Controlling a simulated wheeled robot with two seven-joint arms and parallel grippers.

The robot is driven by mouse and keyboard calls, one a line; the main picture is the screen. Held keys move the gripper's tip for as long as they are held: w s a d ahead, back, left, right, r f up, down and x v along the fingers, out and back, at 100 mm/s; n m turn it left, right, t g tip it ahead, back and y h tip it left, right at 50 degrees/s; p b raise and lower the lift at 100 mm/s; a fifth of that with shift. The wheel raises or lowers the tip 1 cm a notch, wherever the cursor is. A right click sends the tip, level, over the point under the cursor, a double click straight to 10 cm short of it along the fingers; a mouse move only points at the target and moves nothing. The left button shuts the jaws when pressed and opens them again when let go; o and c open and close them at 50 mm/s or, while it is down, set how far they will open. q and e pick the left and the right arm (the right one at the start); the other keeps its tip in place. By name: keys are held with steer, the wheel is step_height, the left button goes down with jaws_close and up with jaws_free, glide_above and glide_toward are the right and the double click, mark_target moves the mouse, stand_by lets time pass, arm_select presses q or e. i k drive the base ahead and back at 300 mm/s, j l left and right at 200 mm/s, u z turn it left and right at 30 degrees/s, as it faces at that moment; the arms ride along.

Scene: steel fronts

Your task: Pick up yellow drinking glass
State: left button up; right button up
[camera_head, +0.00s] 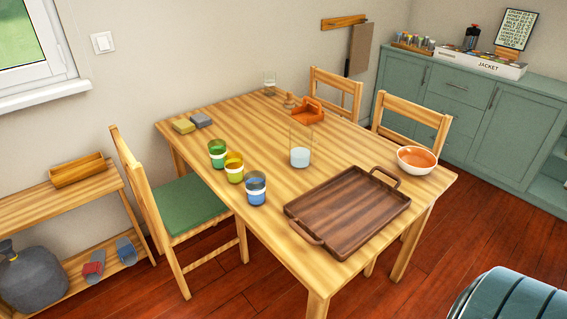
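The yellow drinking glass (234,168) stands upright on the wooden table (262,122), near its left edge. It has a pale band and sits between a green glass (217,153) behind it and a blue glass (255,188) in front of it. The three stand close together in a slanting row; I cannot tell whether they touch. Neither of my grippers shows in the head view.
A brown tray (335,222) lies at the table's near right, with a bowl (416,160) behind it. A tall clear glass (301,148) stands mid-table. An orange caddy (308,113) and sponges (184,125) are farther back. A green-seated chair (186,203) stands at the left side.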

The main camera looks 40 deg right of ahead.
mark_target(234, 165)
steer(key=i+j+z, duration=0.15)
steer(key=z, duration=0.25)
steer(key=i+j+z, duration=0.25)
steer(key=z, duration=0.15)
steer(key=i+j+z, duration=0.1)
steer(key=j+z, duration=0.15)
steer(key=z, duration=0.15)
steer(key=i+j+z, duration=0.1)
steer(key=j+z, duration=0.25)
